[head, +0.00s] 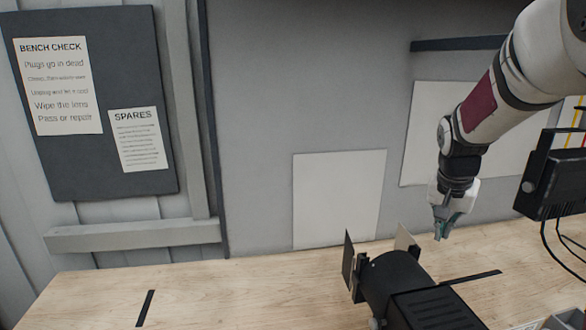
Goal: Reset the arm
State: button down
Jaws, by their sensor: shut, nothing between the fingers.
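My gripper (441,230) hangs from my arm at the right of the head view, fingers pointing down. It is shut and empty. It is in the air above the wooden bench, above and to the right of a black lamp with barn-door flaps, and looks apart from it.
The black lamp (397,281) stands on the wooden bench (230,290) at the front. Another black lamp-like unit (556,183) with hanging cables is at the right edge. Dark tape strips (145,308) mark the bench. A dark notice board (160,90) hangs on the left wall. The bench's left part is clear.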

jog(key=s+a+r+n+t+y+b, duration=0.15)
jog(key=s+a+r+n, duration=0.35)
jog(key=s+a, duration=0.5)
jog(key=s+a+n+t+y+b, duration=0.1)
jog(key=s+a+n, duration=0.3)
jog(key=s+a, duration=0.4)
jog(key=s, duration=0.3)
jog(key=shift+s+a+r, duration=0.2)
jog(key=shift+a+r, duration=0.05)
jog(key=shift+a, duration=0.15)
jog(key=shift+r, duration=0.1)
